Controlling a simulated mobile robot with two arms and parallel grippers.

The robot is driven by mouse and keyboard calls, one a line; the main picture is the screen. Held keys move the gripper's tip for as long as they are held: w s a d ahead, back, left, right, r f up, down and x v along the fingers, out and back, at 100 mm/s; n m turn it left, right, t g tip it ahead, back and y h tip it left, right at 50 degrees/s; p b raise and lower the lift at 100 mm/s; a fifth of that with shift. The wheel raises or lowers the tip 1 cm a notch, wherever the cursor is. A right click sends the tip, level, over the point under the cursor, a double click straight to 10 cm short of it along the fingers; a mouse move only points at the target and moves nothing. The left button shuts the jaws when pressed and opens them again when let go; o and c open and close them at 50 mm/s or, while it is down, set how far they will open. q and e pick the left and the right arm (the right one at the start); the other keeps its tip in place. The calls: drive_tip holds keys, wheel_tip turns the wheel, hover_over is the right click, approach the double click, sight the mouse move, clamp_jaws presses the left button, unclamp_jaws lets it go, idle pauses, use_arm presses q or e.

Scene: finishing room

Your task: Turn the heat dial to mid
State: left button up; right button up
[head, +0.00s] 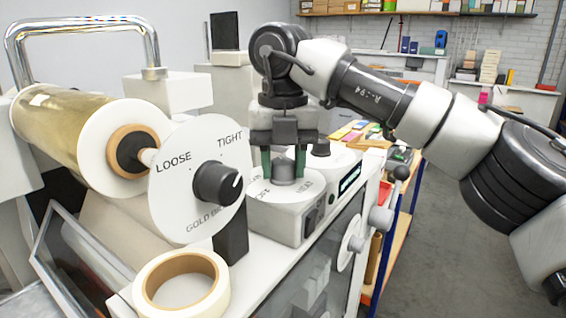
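My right gripper (283,170) points straight down over a white disc dial plate (262,196) on a white control box. Its two green fingers stand on either side of a dark grey knob (284,174). I cannot tell whether the fingers touch the knob or stand slightly apart from it. The lettering on this plate is partly covered and too small to read surely, so its setting is unclear. A second knob (321,147) on a white disc is just behind, to the right. My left gripper is not in view.
A large "LOOSE/TIGHT" dial (218,184) and a gold foil roll (75,130) stand at the left. A tape roll (181,288) lies in front. A small lit display (350,177) is on the machine's right side. Open floor lies at the right.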

sight(283, 161)
drive_tip(key=o, duration=0.4)
drive_tip(key=shift+o, duration=0.2)
wheel_tip(283, 161, up, 4)
drive_tip(key=shift+r, duration=0.25)
wheel_tip(283, 161, up, 6)
drive_tip(key=p, duration=0.1)
drive_tip(key=shift+r+p, duration=0.2)
drive_tip(key=shift+p, duration=0.2)
